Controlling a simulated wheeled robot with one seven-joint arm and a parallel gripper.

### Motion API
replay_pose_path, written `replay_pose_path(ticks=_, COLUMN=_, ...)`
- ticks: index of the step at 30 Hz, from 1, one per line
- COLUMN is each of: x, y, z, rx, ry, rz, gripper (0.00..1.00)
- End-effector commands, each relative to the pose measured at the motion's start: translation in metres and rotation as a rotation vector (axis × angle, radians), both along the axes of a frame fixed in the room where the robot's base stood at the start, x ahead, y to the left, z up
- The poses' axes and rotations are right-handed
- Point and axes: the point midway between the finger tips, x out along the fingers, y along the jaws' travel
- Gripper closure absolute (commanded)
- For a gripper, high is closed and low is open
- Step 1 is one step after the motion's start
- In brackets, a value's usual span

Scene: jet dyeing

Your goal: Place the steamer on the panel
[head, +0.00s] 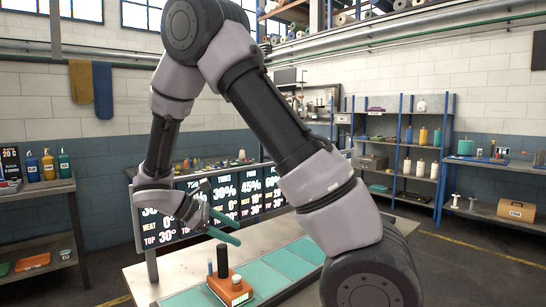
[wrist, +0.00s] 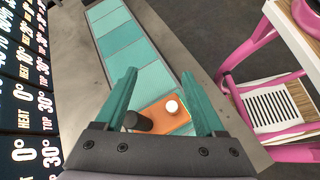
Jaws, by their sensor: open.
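An orange block-shaped device (head: 230,287), which looks like the steamer, stands upright on a strip of teal panels (head: 285,262). It has a dark upright cylinder and a white label on its front. In the wrist view the device (wrist: 160,117) shows a white round top and a black cylinder, and it lies on the teal strip (wrist: 128,45). My gripper (head: 230,227) is open and empty, above the device in the head view. In the wrist view the device appears between the teal fingers (wrist: 158,76), apart from them. Which panel is meant I cannot tell.
A dark display board (head: 240,197) with white figures stands behind the table. In the wrist view a pink-framed rack (wrist: 275,95) stands right of the table. Shelves (head: 400,150) line the back wall. A bench with bottles (head: 40,180) stands at left.

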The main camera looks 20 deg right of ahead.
Motion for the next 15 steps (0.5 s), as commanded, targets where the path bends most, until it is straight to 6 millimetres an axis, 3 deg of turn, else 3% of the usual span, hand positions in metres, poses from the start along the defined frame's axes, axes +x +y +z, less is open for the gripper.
replay_pose_path(ticks=1, x=-0.006, y=-0.011, z=0.016, rx=0.089, ry=-0.043, rz=-0.081, gripper=0.29)
replay_pose_path(ticks=6, x=-0.031, y=-0.035, z=0.057, rx=0.364, ry=-0.203, rz=-0.351, gripper=0.29)
replay_pose_path(ticks=15, x=-0.076, y=-0.059, z=0.132, rx=0.807, ry=-0.547, rz=-0.8, gripper=0.29)
